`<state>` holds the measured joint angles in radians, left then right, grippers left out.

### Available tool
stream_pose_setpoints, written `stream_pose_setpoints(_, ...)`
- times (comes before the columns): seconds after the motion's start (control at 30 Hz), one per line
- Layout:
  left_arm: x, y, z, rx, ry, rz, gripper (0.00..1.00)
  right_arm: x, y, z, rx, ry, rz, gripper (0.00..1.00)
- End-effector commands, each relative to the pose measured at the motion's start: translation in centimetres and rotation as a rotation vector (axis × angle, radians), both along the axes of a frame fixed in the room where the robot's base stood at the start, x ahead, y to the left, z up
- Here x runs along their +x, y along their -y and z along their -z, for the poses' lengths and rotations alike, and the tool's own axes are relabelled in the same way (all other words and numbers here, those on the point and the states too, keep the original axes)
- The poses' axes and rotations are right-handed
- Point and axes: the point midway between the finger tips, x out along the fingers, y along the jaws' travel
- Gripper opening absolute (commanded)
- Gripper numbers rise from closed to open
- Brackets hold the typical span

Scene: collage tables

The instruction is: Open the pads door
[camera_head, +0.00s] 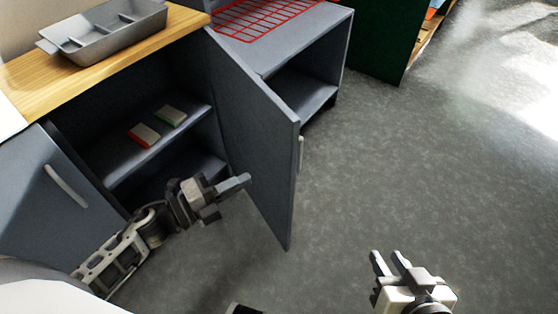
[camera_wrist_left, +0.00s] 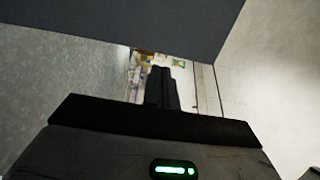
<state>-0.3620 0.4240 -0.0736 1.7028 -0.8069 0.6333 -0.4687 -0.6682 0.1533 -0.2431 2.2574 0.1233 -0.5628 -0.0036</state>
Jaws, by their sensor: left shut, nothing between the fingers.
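The grey cabinet door (camera_head: 255,135) stands swung wide open, hinged at the cabinet's right side. Its handle (camera_head: 300,153) shows at its far outer edge. Inside the open cabinet, a red-edged pad (camera_head: 144,135) and a green-edged pad (camera_head: 171,116) lie on the shelf (camera_head: 125,165). My left gripper (camera_head: 245,181) is shut and empty, in front of the opening and close to the door's inner face; contact cannot be told. Its closed fingers (camera_wrist_left: 162,88) also show in the left wrist view, below a dark panel. My right gripper (camera_head: 388,258) is open and empty over the floor.
A closed grey door with a handle (camera_head: 66,186) is at the left. A grey tray (camera_head: 108,35) stands on the wooden top (camera_head: 40,80). A red grid (camera_head: 262,18) lies on the neighbouring cabinet. The floor (camera_head: 430,170) at right is clear.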

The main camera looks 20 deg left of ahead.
Motion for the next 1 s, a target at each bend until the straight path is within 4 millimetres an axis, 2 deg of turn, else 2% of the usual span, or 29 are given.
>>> stream_pose_setpoints(0.2, 3.9, 3.2, -0.1, -0.003, 0.003, -0.001, 0.0, 0.0, 0.0, 0.2, 0.002, -0.003, 0.0, 0.29)
stream_pose_setpoints(0.43, 6.6, 5.7, -0.1, -0.003, 0.001, -0.001, 0.0, 0.1, -0.1, 0.3, 0.002, -0.004, -0.001, 0.29)
stream_pose_setpoints(0.63, 7.6, 6.5, -0.1, -0.003, -0.001, -0.002, 0.0, 0.3, -0.1, 0.4, 0.002, -0.003, -0.002, 0.29)
stream_pose_setpoints(1.0, 7.7, 6.6, -0.1, -0.004, -0.002, -0.005, 0.0, 0.2, -0.2, 0.4, 0.003, -0.005, -0.003, 0.29)
